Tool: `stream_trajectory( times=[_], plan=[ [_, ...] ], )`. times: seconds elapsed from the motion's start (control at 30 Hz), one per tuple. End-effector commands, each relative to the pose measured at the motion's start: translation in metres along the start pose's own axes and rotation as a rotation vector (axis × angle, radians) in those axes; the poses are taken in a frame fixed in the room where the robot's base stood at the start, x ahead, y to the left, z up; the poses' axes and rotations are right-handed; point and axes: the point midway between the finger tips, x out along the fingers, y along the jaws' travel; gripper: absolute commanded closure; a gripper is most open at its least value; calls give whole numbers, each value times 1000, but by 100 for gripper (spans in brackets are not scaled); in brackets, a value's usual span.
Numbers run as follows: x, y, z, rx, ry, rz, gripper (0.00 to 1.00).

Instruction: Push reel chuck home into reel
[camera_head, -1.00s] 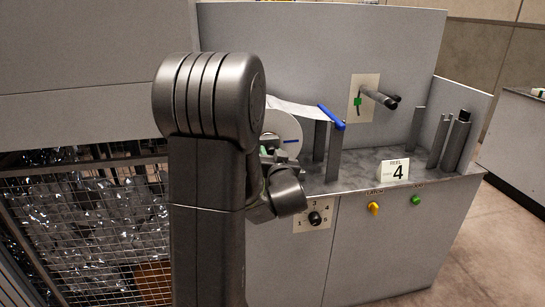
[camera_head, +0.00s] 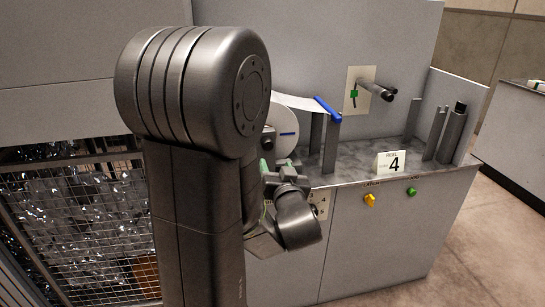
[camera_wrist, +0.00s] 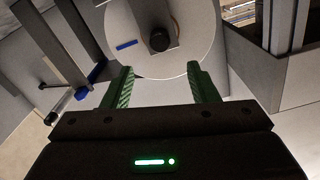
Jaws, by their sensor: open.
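The white reel (camera_wrist: 192,28) stands on edge at the machine, marked with a short blue stripe; it also shows in the head view (camera_head: 285,122), partly behind my arm. A dark round reel chuck (camera_wrist: 159,39) sits at the reel's centre, on a grey bar or plate crossing the reel; how deep it is seated I cannot tell. My gripper (camera_wrist: 160,69) is open, its two green fingers apart with nothing between them. The fingers point at the reel's lower part, with the chuck beyond their tips. In the head view my gripper (camera_head: 280,168) is just below the reel.
A white web runs from the reel to a blue-topped post (camera_head: 328,110). A dark spindle (camera_head: 377,90) sticks out of the back panel. A yellow knob (camera_head: 369,200) and green button (camera_head: 411,191) are on the front.

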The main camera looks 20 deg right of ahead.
Motion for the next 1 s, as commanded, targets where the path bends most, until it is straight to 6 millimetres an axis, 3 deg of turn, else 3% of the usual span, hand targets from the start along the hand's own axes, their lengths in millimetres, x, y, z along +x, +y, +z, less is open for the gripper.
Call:
stream_trajectory(
  times=[0.2,0.63,0.83,1.0],
  plan=[
    [-20,0,0,0,0,1,47],
    [-21,0,0,0,0,-1,47],
    [-3,0,0,-1,-1,-3,47],
    [29,-1,1,0,-1,-4,47]
  ],
)
